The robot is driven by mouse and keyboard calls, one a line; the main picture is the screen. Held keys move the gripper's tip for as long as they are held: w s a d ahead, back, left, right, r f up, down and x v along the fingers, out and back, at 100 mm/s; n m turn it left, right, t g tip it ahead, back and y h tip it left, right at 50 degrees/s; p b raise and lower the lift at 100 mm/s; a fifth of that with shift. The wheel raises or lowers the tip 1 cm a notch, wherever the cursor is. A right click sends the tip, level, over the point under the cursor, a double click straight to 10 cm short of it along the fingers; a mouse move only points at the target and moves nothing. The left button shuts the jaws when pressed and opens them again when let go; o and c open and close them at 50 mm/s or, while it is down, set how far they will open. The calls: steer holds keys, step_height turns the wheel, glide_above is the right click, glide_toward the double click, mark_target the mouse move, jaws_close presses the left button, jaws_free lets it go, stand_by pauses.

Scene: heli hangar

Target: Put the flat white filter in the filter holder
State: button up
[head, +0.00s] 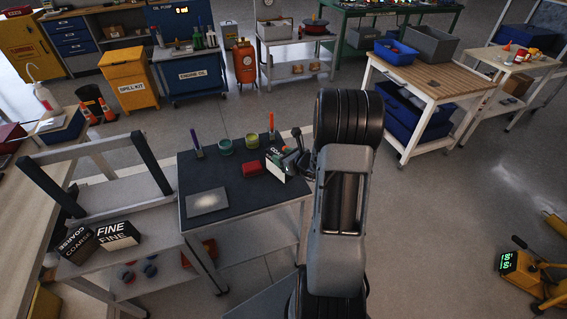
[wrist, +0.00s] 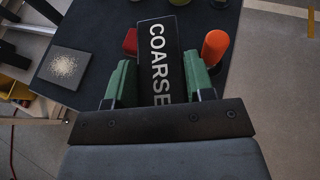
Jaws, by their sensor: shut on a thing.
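My gripper (head: 290,162) has its green fingers shut on a flat piece marked COARSE (wrist: 160,55), held above the dark-topped table. In the head view the piece (head: 275,168) shows a pale, whitish face and a dark lettered edge. I cannot tell for certain whether it is the flat white filter. On the shelf at left sit a box marked FINE (head: 117,236) and, against it, a darker box marked COARSE (head: 76,241). A grey frame (head: 105,155) stands behind them. I cannot tell which thing is the filter holder.
The dark table (head: 225,172) carries a speckled grey plate (head: 207,201), a red block (head: 252,168), green pots (head: 225,146) and a purple upright marker (head: 196,143). An orange cylinder (wrist: 215,46) is close right of my gripper.

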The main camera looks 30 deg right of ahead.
steer(key=shift+w+d+f, duration=0.15)
steer(key=shift+d+f, duration=0.05)
steer(key=shift+f, duration=1.65)
steer(key=shift+f, duration=0.1)
steer(key=shift+f, duration=0.1)
steer(key=o, duration=1.3)
